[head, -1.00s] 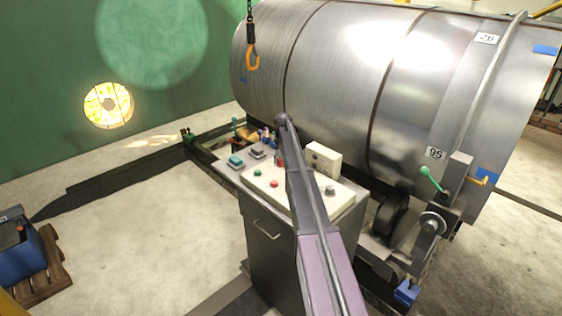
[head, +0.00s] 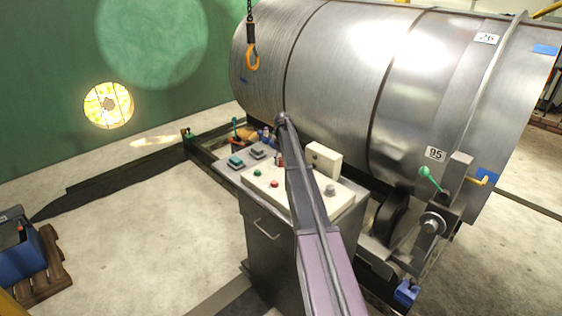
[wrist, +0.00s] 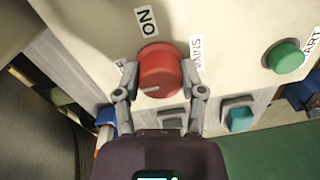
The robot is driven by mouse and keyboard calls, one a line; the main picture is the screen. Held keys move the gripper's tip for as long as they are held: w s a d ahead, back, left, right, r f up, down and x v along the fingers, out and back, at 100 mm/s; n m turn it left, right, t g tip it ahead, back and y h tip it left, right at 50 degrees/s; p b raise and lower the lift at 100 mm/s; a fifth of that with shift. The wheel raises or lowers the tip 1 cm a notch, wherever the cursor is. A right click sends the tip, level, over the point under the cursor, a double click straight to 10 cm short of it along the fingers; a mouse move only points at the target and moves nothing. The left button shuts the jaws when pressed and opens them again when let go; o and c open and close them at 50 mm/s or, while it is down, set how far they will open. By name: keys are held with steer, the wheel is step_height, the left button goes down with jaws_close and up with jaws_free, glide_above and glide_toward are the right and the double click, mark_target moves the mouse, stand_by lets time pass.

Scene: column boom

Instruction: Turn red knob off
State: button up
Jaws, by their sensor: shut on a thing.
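The red knob (wrist: 160,66) sits on the cream face of the control panel (wrist: 85,35) in the wrist view. A white mark shows on its lower left edge, on the side away from the "ON" label (wrist: 147,21). My gripper (wrist: 159,76) is shut on the knob, with one finger on each side. A "MAINS" label (wrist: 197,52) is to the right of the knob. Another label at the left is mostly hidden by a finger. In the head view my arm hides most of the gripper and the knob on the console (head: 270,198).
A green button (wrist: 286,56) with a "START" label is right of the knob. A teal switch (wrist: 240,118) is below right. A large metal drum (head: 340,70) lies behind the console, and a hook (head: 252,57) hangs at the upper left. Open floor (head: 130,220) is at left.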

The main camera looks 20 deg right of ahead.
steer(key=shift+s, duration=0.15)
steer(key=o, duration=1.1)
steer(key=shift+o, duration=0.2)
steer(key=shift+m, duration=0.4)
